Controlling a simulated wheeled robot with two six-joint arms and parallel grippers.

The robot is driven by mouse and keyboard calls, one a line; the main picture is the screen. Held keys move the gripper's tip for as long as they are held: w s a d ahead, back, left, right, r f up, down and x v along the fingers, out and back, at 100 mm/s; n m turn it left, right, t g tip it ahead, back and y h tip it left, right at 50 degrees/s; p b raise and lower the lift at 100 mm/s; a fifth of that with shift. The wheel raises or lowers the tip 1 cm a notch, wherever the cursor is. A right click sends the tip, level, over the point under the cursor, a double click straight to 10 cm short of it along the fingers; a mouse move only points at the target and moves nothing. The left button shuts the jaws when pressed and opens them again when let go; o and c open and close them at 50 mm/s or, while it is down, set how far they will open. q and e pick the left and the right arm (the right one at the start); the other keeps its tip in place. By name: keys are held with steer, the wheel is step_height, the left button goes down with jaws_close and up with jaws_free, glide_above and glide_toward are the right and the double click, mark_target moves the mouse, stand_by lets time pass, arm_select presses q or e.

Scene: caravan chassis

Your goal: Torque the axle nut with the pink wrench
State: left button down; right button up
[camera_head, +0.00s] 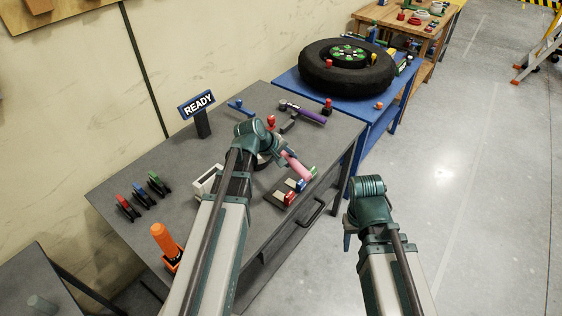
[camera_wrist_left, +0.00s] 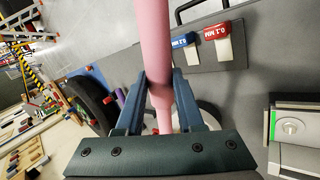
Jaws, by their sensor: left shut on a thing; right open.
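The pink wrench (camera_head: 299,168) is in my left gripper (camera_head: 281,153), just above the grey workbench near its front edge. In the left wrist view the pink shaft (camera_wrist_left: 155,40) passes between the two fingers (camera_wrist_left: 155,98), which are shut on it. The shaft also shows below the fingers. The wrench's working end is hidden or too small to make out. My right gripper (camera_head: 350,230) is open and empty over the floor, right of the bench. I cannot pick out the axle nut; my left wrist covers part of the bench there.
Red and blue labelled blocks (camera_head: 290,197) lie near the bench's front edge. A purple-handled tool (camera_head: 308,114) and a READY sign (camera_head: 197,104) are further back. A tyre (camera_head: 347,75) lies on the blue table (camera_head: 345,103). Clear floor (camera_head: 455,190) is at right.

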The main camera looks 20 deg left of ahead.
arm_select(q)
steer(key=w+d+n+t+y+b, duration=0.1)
steer(key=w+d+n+y, duration=0.1)
steer(key=w, duration=0.4)
steer(key=shift+d+f+n, duration=0.45)
steer(key=shift+d+n, duration=0.25)
steer(key=shift+f+b, duration=0.75)
steer(key=shift+f, duration=0.05)
steer(key=shift+s, duration=0.1)
stand_by(0.3)
steer(key=s+a+m+g+h, duration=0.3)
steer(key=s+a+m+h, duration=0.1)
steer(key=s+a+m, duration=0.4)
steer(key=shift+s+a, duration=1.15)
steer(key=shift+s, duration=0.75)
stand_by(1.8)
stand_by(0.3)
